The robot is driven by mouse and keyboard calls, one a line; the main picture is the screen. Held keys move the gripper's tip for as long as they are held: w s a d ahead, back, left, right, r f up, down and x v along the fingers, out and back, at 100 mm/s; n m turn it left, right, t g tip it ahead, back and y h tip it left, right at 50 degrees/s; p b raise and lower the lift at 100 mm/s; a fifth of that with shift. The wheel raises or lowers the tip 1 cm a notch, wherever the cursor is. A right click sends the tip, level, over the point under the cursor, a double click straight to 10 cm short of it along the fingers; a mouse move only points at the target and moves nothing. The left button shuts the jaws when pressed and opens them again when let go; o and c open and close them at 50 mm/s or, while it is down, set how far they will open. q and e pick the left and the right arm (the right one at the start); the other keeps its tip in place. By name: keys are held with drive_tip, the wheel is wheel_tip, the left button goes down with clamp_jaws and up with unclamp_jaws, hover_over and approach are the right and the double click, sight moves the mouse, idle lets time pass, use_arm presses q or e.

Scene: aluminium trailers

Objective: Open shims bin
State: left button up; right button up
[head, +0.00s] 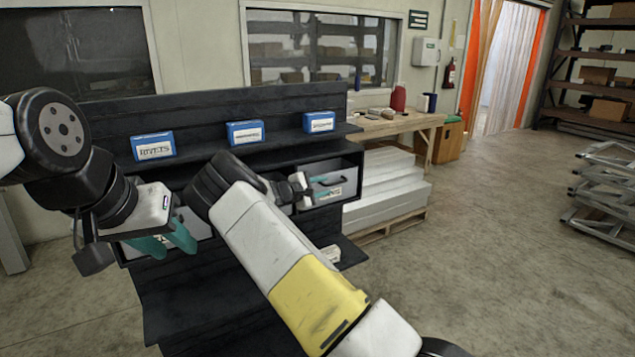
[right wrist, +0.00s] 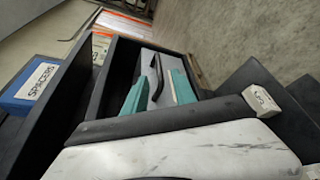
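Grey-fronted bins sit in the dark shelf unit in the head view. The right-hand bin (head: 347,176) has a dark handle and a white label too small to read, so I cannot tell which bin holds shims. Its front looks flush with the shelf. My right gripper (head: 318,184) is at this bin. In the right wrist view my right gripper (right wrist: 158,92) is open, with one teal finger on each side of the black handle (right wrist: 157,80). My left gripper (head: 166,243) has its teal fingers apart in front of the left bin. My right arm hides the middle bins.
Blue boxes stand on the upper shelf (head: 200,109): rivets (head: 153,147), a middle one (head: 245,133) and spacers (head: 319,122). A pallet with pale stacked slabs (head: 388,190) and a wooden workbench (head: 400,124) are right of the shelf.

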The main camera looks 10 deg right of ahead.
sight(332, 184)
drive_tip(key=shift+w+d, duration=0.15)
drive_tip(key=shift+w, duration=0.15)
drive_tip(key=x, duration=0.7)
clamp_jaws()
idle(1.2)
